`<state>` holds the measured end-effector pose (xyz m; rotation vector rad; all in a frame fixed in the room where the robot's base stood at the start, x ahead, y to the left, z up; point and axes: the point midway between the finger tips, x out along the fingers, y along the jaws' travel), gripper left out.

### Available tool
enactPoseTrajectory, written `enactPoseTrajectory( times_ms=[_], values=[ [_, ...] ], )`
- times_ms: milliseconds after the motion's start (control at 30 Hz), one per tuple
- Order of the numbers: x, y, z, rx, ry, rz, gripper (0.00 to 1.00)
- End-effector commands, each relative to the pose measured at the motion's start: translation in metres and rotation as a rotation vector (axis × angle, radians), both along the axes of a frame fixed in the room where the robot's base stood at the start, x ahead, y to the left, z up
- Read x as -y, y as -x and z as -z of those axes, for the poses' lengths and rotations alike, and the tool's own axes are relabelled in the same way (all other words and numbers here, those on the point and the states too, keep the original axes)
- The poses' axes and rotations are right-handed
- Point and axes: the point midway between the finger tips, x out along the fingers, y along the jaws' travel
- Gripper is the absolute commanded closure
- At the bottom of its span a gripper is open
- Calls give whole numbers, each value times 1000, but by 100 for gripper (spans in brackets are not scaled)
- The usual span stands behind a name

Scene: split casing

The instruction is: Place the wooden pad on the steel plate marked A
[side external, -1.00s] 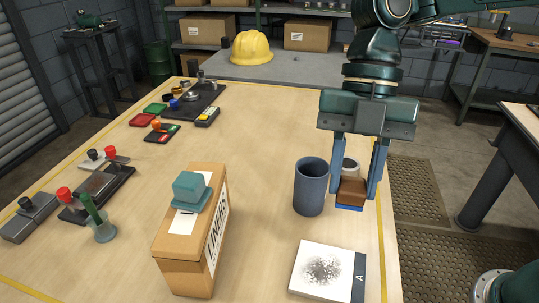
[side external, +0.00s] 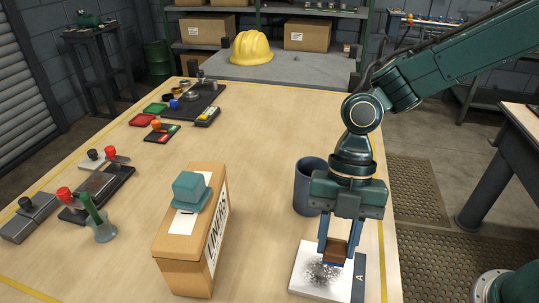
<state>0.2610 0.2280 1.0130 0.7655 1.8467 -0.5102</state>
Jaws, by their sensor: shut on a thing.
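The wooden pad (side external: 336,249) is a small brown block with a blue underside. My gripper (side external: 337,255) is shut on it, one finger on each side, pointing down. The pad is over the middle of the steel plate (side external: 304,265), a pale square with a speckled dark patch. A dark strip marked A (side external: 360,278) runs along the plate's right edge. The pad covers part of the speckled patch. I cannot tell whether the pad's underside touches the plate or hangs just above it.
A blue-grey cup (side external: 307,184) stands close behind the plate, partly hidden by my gripper. A cardboard box (side external: 185,250) with a teal-topped item (side external: 191,190) on it stands to the left. Stamps and trays lie farther left. Bare tabletop separates box and plate.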

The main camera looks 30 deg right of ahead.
Motion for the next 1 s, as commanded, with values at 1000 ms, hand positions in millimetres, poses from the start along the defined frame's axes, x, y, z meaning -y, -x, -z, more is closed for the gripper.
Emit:
enactPoseTrajectory(
  times_ms=[1000],
  values=[
    [0, 0, 44, -1, 1, 0, 90]
  ],
)
